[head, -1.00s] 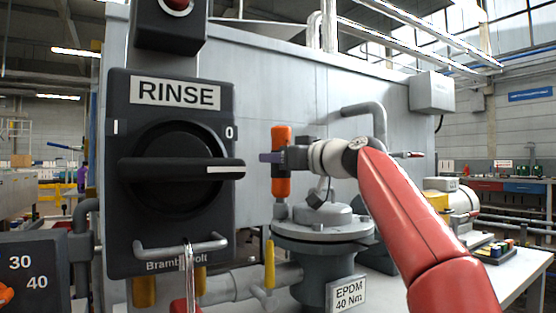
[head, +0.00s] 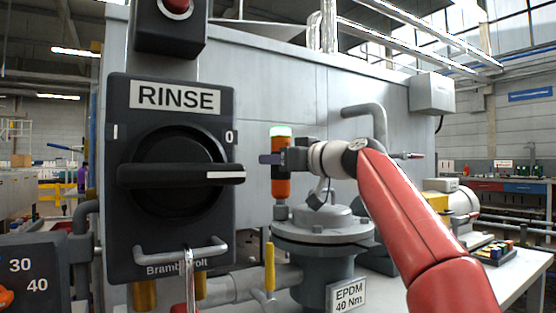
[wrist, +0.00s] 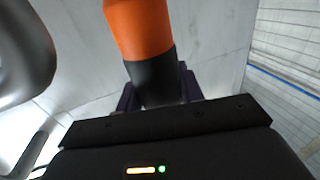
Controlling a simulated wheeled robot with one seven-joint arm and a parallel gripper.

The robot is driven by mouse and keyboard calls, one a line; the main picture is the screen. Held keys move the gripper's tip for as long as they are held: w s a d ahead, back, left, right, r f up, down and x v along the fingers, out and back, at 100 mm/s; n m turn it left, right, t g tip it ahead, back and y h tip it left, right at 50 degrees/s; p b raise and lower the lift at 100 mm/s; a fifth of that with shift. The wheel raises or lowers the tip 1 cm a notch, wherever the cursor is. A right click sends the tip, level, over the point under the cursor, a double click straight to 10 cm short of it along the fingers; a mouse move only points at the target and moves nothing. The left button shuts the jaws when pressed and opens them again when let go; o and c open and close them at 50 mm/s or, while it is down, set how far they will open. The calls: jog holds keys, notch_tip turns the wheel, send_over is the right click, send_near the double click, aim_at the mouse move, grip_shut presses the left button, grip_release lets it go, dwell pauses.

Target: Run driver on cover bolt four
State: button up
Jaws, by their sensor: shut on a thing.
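The driver (head: 281,188) is an upright orange and black tool, with a pale green glow at its top. Its grey socket end points down at the left edge of the round grey cover (head: 330,236). The bolt under the socket is hidden, and I cannot tell if they touch. In the wrist view, the driver's orange and black body (wrist: 140,28) stands between the purple fingers.
The black RINSE switch panel (head: 172,175) with its large knob stands close on the left. A curved pipe (head: 370,120) rises behind my arm. A yellow-handled valve (head: 269,266) sits below the driver, and an EPDM 40 Nm sign (head: 348,295) fronts the vessel.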

aim_at(287, 142)
jog(key=shift+s+r+p, duration=0.1)
jog(key=shift+r+p, duration=1.35)
jog(key=shift+r, duration=0.4)
